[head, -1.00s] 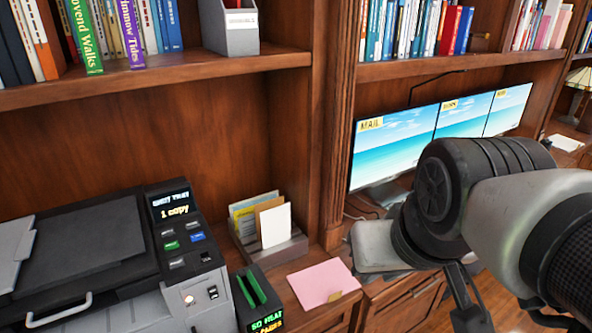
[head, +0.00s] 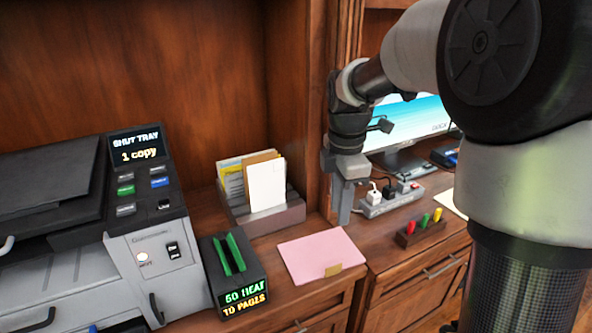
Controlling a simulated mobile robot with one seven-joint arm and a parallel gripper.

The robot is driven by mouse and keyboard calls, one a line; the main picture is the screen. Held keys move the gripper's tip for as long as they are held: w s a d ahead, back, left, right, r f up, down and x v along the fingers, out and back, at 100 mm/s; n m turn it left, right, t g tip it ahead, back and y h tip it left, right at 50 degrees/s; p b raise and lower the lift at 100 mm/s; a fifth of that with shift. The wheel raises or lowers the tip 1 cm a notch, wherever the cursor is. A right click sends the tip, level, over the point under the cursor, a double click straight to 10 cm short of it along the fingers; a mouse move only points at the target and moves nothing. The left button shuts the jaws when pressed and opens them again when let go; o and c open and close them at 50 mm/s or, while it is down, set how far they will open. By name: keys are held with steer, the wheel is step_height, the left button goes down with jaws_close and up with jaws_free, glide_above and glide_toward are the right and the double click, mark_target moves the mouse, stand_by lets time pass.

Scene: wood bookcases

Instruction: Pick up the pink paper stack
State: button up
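The pink paper stack (head: 318,252) lies flat on the wooden counter, with a small tan tab or clip at its front edge. It is right of the black stapler-like box with green slots and clear of other things. My gripper (head: 343,208) hangs pointing down, above and a little behind the right rear of the stack. It is not touching the stack. From this angle I cannot tell its finger opening, and nothing shows held in it.
A printer (head: 120,215) and the black slotted box (head: 233,268) stand at left. A paper sorter (head: 262,212) stands behind the stack. A power strip (head: 390,200), a holder with coloured pieces (head: 420,232) and a monitor (head: 415,128) are at right. The bookcase post rises behind my gripper.

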step_height(320, 180, down, 3)
steer(key=w+n, duration=0.2)
steer(key=b, duration=0.4)
glide_toward(334, 263)
steer(key=s, duration=0.1)
steer(key=s+a, duration=0.1)
steer(key=shift+s, duration=0.35)
steer(key=shift+s+d+f+b, duration=0.1)
steer(key=shift+f+b, duration=0.4)
steer(key=shift+f, duration=1)
steer(key=shift+s+d+f+b, duration=0.1)
steer(key=shift+f+b, duration=0.35)
steer(key=shift+f, duration=1.1)
jaws_close()
